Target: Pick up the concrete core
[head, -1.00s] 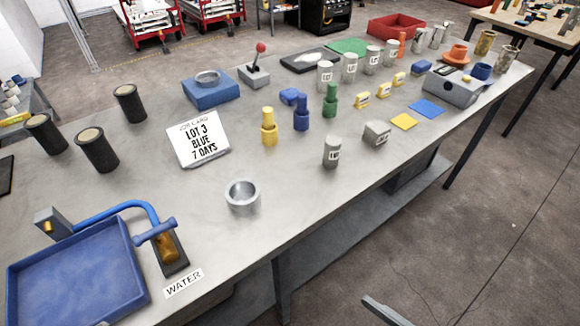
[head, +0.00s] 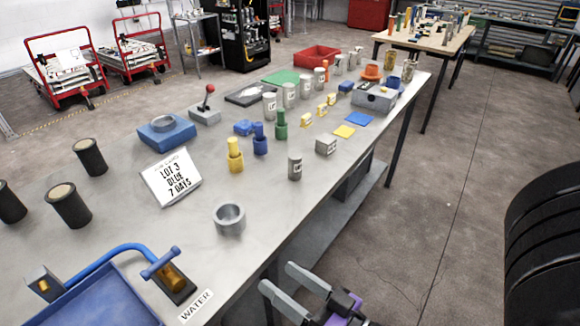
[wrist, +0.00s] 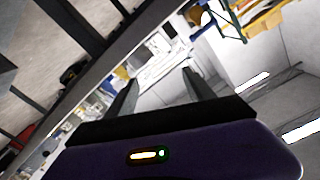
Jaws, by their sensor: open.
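A grey labelled cylinder (head: 295,167) stands upright near the table's front edge and looks like a concrete core. Several similar grey labelled cylinders (head: 289,95) stand in a row farther back, so I cannot tell for certain which is the core. My gripper (head: 278,278) is at the bottom of the head view, in front of the table's front edge, open and empty, well apart from the cylinders. In the wrist view my gripper's fingers (wrist: 160,78) are spread with nothing between them. No core can be made out clearly there.
A grey metal ring-shaped cup (head: 229,219) and a grey block (head: 326,146) are near the front edge. A lot sign (head: 170,178), blue tray (head: 115,300), dark cylinders (head: 68,206) and coloured pieces (head: 235,155) share the table (head: 255,195). Floor in front is clear.

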